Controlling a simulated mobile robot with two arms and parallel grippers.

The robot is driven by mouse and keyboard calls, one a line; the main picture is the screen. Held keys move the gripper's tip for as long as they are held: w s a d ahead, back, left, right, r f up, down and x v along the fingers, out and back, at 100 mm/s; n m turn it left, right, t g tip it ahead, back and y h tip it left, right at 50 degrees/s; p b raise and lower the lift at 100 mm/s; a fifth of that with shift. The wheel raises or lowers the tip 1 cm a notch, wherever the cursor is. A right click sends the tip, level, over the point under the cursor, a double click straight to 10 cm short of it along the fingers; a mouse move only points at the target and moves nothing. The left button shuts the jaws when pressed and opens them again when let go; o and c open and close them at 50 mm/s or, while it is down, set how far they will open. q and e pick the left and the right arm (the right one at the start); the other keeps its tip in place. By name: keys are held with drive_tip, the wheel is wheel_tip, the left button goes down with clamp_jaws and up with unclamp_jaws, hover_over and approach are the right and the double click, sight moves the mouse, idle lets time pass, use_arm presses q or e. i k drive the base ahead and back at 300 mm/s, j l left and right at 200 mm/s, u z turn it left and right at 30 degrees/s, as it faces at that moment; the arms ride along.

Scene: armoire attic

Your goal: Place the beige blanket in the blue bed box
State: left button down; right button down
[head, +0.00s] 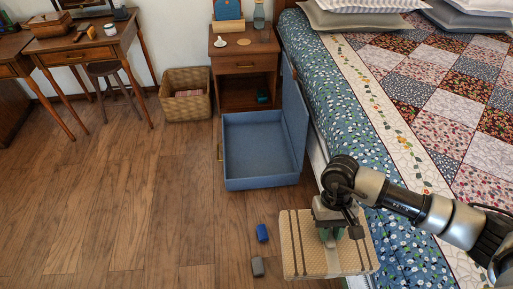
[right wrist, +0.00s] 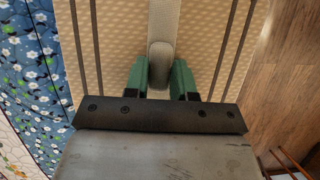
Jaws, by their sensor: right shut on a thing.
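The beige blanket (head: 303,250) is a folded, textured block with dark stripes or straps and a pale band across its middle. My right gripper (head: 331,234) is above it, shut on the pale band, in the lower right of the head view. In the right wrist view, the green fingers of my right gripper (right wrist: 161,78) close on either side of that band, with the blanket (right wrist: 112,55) behind. The blue bed box (head: 260,184) stands open on the floor, its lid raised on the bed side. Its inside looks empty. My left gripper is not in view.
The bed (head: 385,110) with a patchwork quilt fills the right side. A nightstand (head: 243,60) and wicker basket (head: 185,104) stand behind the box. The left floor is clear.

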sight(255, 136)
drive_tip(key=j+u, duration=0.15)
drive_tip(key=u, duration=0.25)
drive_tip(key=j+u, duration=0.15)
drive_tip(key=u, duration=0.25)
drive_tip(key=i+j, duration=1.15)
drive_tip(key=j, duration=0.3)
drive_tip(key=i+z, duration=0.2)
drive_tip(key=i, duration=0.4)
drive_tip(key=i+j+z, duration=0.15)
drive_tip(key=i, duration=0.4)
drive_tip(key=i+j+z, duration=0.2)
drive_tip(key=i, duration=0.35)
drive_tip(key=i+z, duration=0.65)
drive_tip(key=z, duration=0.3)
drive_tip(key=i+j+z, duration=0.15)
drive_tip(key=i+z, duration=0.15)
drive_tip(key=z, duration=0.15)
drive_tip(key=i+j+z, duration=0.3)
drive_tip(key=z, duration=0.15)
